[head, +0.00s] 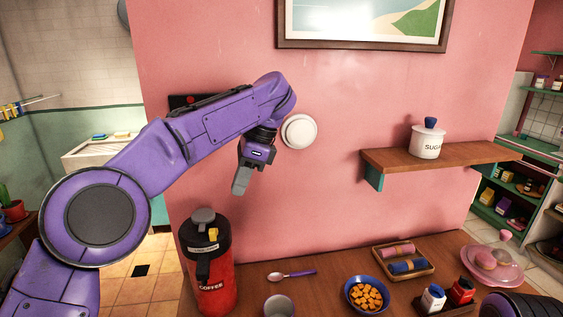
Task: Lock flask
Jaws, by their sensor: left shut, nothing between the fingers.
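The flask (213,283) is a tall red body with a dark upper part and the word COFFEE on it. It stands upright at the left end of the wooden table. Its lid has a grey knob (203,215) on top and a small yellow piece (213,234) at the front. My left gripper (240,188) is shut and empty, pointing down above and to the right of the flask, apart from it. A part of my right arm shows at the bottom right corner; its gripper is out of view.
On the table (330,262) are a spoon (292,274), a grey cup (279,306), a blue bowl of orange pieces (367,294), a tray with rolled cloths (404,277), small bottles (434,298) and a pink domed dish (493,262). A shelf (390,159) holds a sugar pot (427,144).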

